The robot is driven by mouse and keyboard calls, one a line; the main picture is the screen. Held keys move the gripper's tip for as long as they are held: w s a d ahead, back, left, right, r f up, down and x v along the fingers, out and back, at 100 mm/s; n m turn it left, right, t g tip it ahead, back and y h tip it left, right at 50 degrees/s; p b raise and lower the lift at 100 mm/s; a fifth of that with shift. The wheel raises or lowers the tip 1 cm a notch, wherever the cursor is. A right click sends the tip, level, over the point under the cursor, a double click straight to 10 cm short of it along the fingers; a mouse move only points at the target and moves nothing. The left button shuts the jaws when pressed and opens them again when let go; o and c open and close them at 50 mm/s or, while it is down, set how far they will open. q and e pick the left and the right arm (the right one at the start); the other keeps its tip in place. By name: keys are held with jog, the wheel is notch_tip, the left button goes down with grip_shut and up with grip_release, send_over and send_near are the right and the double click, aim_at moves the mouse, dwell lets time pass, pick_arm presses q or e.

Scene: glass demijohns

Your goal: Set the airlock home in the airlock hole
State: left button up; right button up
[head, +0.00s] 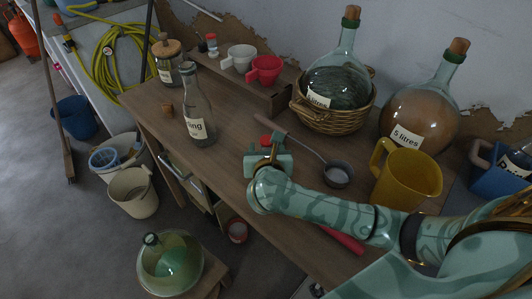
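My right gripper (268,162) is low over the middle of the workbench, its arm coming in from the right. Its fingers are small and partly hidden by its own body, so I cannot tell whether they are open or shut. A small red piece (266,140) shows just beyond it; I cannot tell whether it is held or is part of the airlock. A small clear item with a red top (212,43) stands on the raised shelf. A green demijohn (171,262) with a dark neck opening stands low at the front. No airlock hole is clearly visible. My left gripper is not in view.
Buckets (133,192) stand on the floor at left.

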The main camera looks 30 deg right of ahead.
jog(key=shift+w+d+f, duration=0.2)
jog(key=shift+w, duration=0.2)
jog(key=c, duration=1.2)
jog(key=shift+o, duration=0.2)
jog(key=shift+r, duration=0.15)
